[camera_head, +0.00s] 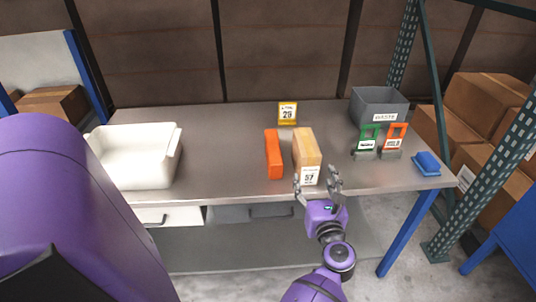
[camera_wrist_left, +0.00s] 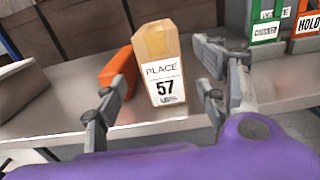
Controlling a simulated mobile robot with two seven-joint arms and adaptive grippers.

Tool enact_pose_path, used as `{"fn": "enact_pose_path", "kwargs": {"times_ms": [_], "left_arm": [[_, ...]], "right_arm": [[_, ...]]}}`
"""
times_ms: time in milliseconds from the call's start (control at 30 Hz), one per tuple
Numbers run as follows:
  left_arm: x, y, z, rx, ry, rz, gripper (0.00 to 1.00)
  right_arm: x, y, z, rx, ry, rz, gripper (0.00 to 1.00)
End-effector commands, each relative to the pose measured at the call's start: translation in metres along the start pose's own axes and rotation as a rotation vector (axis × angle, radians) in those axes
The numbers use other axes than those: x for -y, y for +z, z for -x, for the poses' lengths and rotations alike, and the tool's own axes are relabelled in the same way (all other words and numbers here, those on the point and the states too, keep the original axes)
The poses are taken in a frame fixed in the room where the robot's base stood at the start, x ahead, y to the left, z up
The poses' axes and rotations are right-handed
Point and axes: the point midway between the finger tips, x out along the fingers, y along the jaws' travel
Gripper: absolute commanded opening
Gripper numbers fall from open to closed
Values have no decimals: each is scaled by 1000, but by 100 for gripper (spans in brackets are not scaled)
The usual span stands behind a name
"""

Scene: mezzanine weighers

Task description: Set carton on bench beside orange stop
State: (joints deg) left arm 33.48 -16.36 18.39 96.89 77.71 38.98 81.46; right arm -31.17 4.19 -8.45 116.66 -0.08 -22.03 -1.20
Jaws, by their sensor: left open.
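The carton (camera_head: 306,150), a tan box with a white label reading 57, stands upright on the bench (camera_head: 230,185) near its front edge. The orange stop (camera_head: 273,155) lies just left of it, with a narrow gap in the head view. My left gripper (camera_head: 317,178) is open at the carton's front right, by the bench edge. In the left wrist view, the carton (camera_wrist_left: 158,60) shows ahead between the open fingers (camera_wrist_left: 155,105), with the orange stop (camera_wrist_left: 120,70) to its left, partly behind it. No finger clearly touches the carton. My right gripper is not in view.
A white bin (camera_head: 135,160) stands on the bench at left. A grey bin (camera_head: 378,106), green (camera_head: 367,138) and orange (camera_head: 395,138) tagged holders and a blue block (camera_head: 427,163) are at right. A yellow sign (camera_head: 287,113) stands behind. Bare bench separates the white bin and stop.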

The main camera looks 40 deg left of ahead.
Motion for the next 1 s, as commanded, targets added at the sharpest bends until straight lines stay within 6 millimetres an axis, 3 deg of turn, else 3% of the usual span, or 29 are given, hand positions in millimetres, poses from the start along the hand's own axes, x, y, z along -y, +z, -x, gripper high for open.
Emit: {"fn": "enact_pose_path", "kwargs": {"times_ms": [200,267,367,467,567,700,833,867,1000], "left_arm": [[-6,-1,3,28,-24,-92,65],[-12,-4,8,68,-62,-229,65],[-23,-16,29,177,-170,-608,65],[-32,-46,71,320,-330,-1109,65],[-48,-94,126,481,-515,-1611,65],[-102,-174,218,751,-827,-2254,65],[-168,-224,291,1023,-1107,-2654,65],[-182,-232,304,-1078,1159,2706,65],[-231,-251,346,-1066,1116,2378,65]], "right_arm": [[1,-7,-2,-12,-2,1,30],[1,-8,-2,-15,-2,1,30],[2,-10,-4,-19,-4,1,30],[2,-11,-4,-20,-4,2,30],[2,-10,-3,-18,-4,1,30],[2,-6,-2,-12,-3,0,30],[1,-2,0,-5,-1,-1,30],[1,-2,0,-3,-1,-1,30],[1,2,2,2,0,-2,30]]}}
